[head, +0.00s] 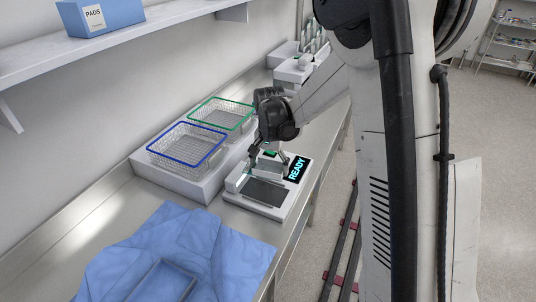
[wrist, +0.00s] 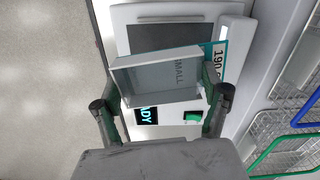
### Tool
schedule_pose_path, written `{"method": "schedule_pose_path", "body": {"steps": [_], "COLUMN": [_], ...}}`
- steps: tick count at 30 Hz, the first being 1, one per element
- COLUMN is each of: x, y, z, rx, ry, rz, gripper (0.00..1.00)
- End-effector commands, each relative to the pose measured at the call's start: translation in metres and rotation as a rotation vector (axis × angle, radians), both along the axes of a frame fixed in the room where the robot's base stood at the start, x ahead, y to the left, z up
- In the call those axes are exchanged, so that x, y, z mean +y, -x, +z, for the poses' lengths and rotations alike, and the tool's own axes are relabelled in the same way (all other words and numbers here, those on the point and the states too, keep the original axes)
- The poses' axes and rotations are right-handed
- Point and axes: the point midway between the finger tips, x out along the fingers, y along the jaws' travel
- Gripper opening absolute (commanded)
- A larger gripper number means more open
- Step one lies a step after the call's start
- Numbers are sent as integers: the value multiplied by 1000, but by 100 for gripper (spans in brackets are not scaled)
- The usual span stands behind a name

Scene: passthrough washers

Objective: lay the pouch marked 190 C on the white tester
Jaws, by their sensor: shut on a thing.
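My gripper (wrist: 163,98) is shut on the pouch, one finger at each side. It holds the pouch over the white tester (wrist: 122,14), partly covering the tester's dark plate (wrist: 170,38). I cannot tell whether the pouch touches the tester. In the head view, my gripper (head: 269,153) is above the tester's rear part, the tester (head: 262,209) reads READY, and the pouch is mostly hidden.
A blue-rimmed wire basket (head: 187,147) and a green-rimmed one (head: 222,115) stand on a raised white block left of the tester. A crumpled blue cloth (head: 215,262) with a tray (head: 160,283) lies in front. The bench's right edge is close to the tester.

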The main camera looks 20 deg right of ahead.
Motion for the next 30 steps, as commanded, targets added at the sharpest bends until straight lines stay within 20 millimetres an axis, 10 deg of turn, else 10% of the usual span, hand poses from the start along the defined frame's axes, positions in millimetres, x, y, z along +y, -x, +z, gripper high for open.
{"method": "schedule_pose_path", "body": {"steps": [30], "x": [0], "y": [-5], "z": [-52], "rx": [0], "ry": [0], "rz": [-137], "gripper": [67]}}
